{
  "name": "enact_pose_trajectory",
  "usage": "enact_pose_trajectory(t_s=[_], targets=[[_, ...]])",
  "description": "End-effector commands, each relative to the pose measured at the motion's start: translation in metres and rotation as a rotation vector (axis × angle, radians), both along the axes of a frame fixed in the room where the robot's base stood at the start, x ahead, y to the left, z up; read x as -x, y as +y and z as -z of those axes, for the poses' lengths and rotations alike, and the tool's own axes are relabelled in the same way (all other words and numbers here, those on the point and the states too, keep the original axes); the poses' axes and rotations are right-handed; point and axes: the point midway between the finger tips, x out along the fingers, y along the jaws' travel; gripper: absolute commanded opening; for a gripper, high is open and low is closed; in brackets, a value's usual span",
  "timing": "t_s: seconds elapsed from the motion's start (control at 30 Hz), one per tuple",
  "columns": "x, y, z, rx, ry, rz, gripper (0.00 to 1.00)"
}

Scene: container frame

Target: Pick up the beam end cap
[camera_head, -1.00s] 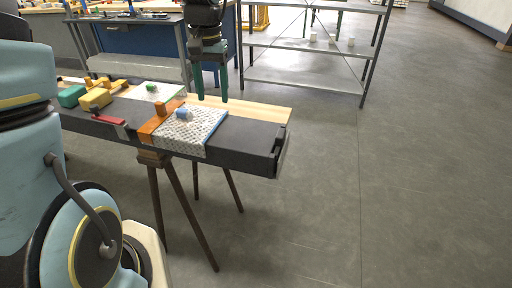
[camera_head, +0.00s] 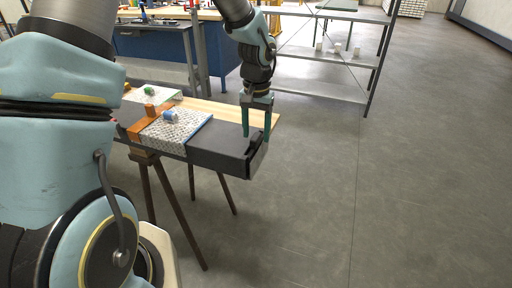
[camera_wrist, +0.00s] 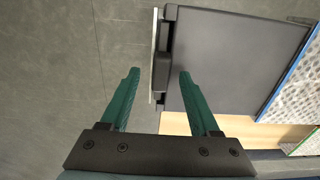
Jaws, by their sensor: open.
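The beam end cap (camera_head: 258,157) is a dark, upright piece at the right end of a dark grey beam (camera_head: 215,146). In the wrist view the end cap (camera_wrist: 162,70) is seen from above as a narrow dark strip with a raised block, along the left end of the beam (camera_wrist: 230,55). My gripper (camera_head: 256,136) is open with its green fingers pointing down at that end. In the wrist view the fingertips (camera_wrist: 159,75) lie on either side of the cap's block, one over the floor side, one over the beam. I see no clear contact.
A light wooden board (camera_head: 225,108) lies along the beam's far side. A patterned sheet with a blue edge (camera_head: 180,128) and an orange clamp (camera_head: 140,128) lie farther left. Trestle legs (camera_head: 180,215) stand below. A metal shelf (camera_head: 320,85) stands behind; the floor right is clear.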

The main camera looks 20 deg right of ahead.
Motion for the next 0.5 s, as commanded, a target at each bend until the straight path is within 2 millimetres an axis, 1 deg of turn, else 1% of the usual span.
enact_pose_trajectory(t_s=[0.1, 0.33, 0.5], targets=[[0.0004, 0.0005, 0.0081, -0.001, 0.001, 0.001, 0.62], [0.0001, 0.0003, 0.0095, -0.001, -0.001, 0.000, 0.62], [0.0002, 0.0003, 0.0093, 0.000, 0.000, 0.000, 0.43]])
